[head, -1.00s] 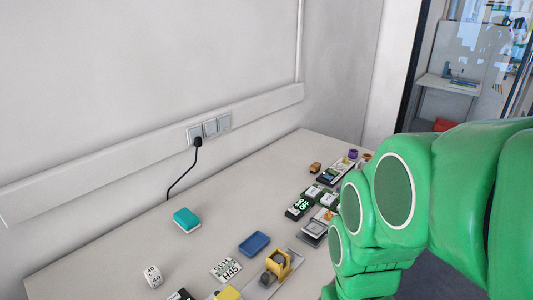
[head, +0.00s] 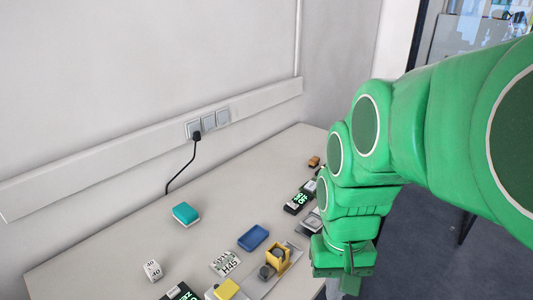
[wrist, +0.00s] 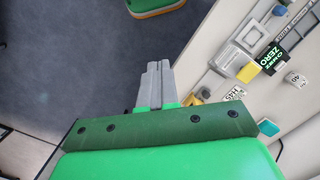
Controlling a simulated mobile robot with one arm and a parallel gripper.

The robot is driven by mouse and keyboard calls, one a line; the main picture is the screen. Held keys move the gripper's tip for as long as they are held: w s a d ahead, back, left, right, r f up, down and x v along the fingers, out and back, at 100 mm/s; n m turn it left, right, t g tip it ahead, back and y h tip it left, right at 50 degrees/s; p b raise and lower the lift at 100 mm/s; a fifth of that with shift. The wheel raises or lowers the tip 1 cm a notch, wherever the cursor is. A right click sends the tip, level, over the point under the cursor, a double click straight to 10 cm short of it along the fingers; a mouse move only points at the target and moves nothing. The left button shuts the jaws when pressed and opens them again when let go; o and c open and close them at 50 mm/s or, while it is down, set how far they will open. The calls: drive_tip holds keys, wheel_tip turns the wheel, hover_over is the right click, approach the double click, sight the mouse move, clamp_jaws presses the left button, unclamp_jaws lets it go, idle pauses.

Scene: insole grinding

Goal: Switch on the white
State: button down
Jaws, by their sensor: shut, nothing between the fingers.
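My gripper (head: 348,287) hangs at the right edge of the table in the head view, with the two grey fingers together and nothing between them. In the wrist view the shut gripper (wrist: 158,66) points up over the dark floor, left of the table and apart from everything on it. White wall switches or sockets (head: 208,125) sit on the wall rail, with a black plug in the left one. A white block marked 40 (head: 152,270) stands at the table's left end; it also shows in the wrist view (wrist: 296,79). Which white thing is meant, I cannot tell.
On the table (head: 120,245) are a teal block (head: 185,214), a blue tray (head: 253,238), a H45 plate (head: 225,263), a grey rail with a yellow holder (head: 277,257) and a black box (head: 297,203). My arm hides the table's far right part.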

drive_tip(key=w+r+m, duration=0.2)
drive_tip(key=w, duration=1.4)
drive_tip(key=m+t+y, duration=0.1)
drive_tip(key=m+t, duration=0.2)
drive_tip(key=m, duration=0.3)
hover_over(290, 201)
drive_tip(key=s+d, duration=0.2)
wheel_tip(290, 201, down, 12)
drive_tip(key=shift+f, duration=0.2)
drive_tip(key=f, duration=0.4)
drive_tip(key=w+a+f, duration=0.1)
drive_tip(key=f, duration=0.8)
drive_tip(key=shift+w+a+f, duration=0.3)
drive_tip(key=shift+a+f, duration=0.1)
